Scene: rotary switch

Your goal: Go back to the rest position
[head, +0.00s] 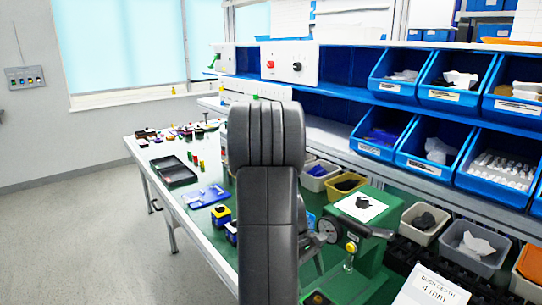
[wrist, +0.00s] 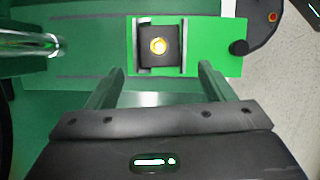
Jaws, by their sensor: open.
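My gripper (wrist: 162,70) shows in the wrist view with its two fingers spread wide apart and nothing held between them. I cannot tell the gap between the fingertips and this part. In the head view my dark arm stands upright in the middle, and the gripper cannot be made out. A black rotary knob (head: 297,66) sits on a white panel on the shelf, beside a red button (head: 270,64).
A green machine (head: 352,239) with a lever stands right of my arm on the workbench. Blue bins (head: 447,99) fill the shelves at right, with grey bins (head: 473,242) below. A black tray (head: 176,171) and small parts lie at left. Open floor (head: 80,225) is left.

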